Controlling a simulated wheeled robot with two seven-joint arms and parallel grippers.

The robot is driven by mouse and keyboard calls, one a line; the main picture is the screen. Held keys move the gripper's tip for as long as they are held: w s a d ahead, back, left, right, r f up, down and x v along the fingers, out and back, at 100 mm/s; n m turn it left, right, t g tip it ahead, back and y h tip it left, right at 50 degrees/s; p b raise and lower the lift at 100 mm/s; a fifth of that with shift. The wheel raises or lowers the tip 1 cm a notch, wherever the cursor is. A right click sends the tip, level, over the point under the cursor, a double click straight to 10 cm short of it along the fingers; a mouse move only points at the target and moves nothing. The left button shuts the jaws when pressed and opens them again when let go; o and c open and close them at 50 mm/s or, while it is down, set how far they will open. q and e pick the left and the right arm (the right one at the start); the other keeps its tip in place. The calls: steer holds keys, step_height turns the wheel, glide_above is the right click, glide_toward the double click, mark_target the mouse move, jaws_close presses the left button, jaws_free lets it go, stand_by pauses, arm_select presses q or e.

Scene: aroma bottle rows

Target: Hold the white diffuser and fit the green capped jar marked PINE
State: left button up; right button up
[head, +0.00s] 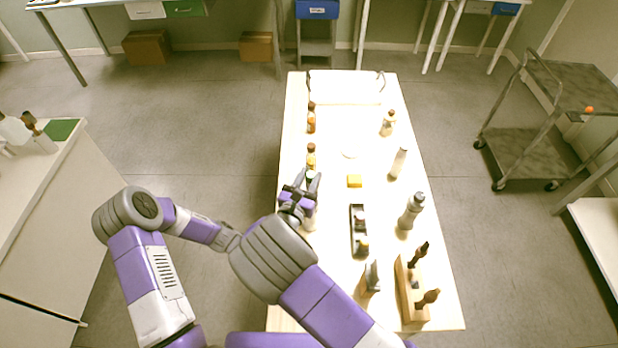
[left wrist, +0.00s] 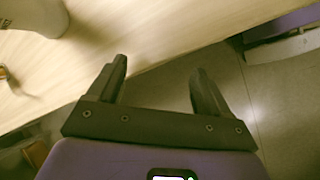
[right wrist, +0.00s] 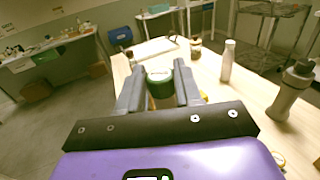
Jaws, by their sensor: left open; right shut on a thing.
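My right gripper (head: 312,180) is over the left edge of the table and shut on the green capped jar (head: 311,174). In the right wrist view the jar's green cap (right wrist: 160,77) shows between the fingertips; any label is hidden. My left gripper (left wrist: 158,82) is open and empty beside the table edge in the left wrist view; in the head view it is hidden behind my right arm. A pale rounded object (left wrist: 35,14) stands at the top left of the left wrist view, apart from the left fingers. I cannot tell whether it is the white diffuser.
Amber bottles (head: 311,122) stand along the table's left side. Along the right are a pale bottle (head: 398,163) and a grey bottle (head: 411,211). A dark tray (head: 352,233), a yellow block (head: 354,181) and a wooden rack (head: 407,300) also occupy the table (head: 335,140).

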arm_select(q)
steer(key=w+r+n+t+h, duration=0.1)
steer(key=w+n+h, duration=0.25)
steer(key=w, duration=0.25)
steer(key=n+t+h, duration=0.2)
steer(key=n+h, duration=0.3)
steer(key=n, duration=0.2)
glide_toward(305, 220)
steer(key=shift+w+d+f, duration=0.45)
steer(key=shift+d+f, duration=0.15)
steer(key=shift+f, duration=0.15)
steer(key=x, duration=0.9)
steer(key=shift+w+d+f, duration=0.2)
steer(key=shift+d+f, duration=0.05)
steer(key=c, duration=0.7)
arm_select(e)
steer(key=shift+f, duration=0.1)
steer(key=shift+f, duration=1.25)
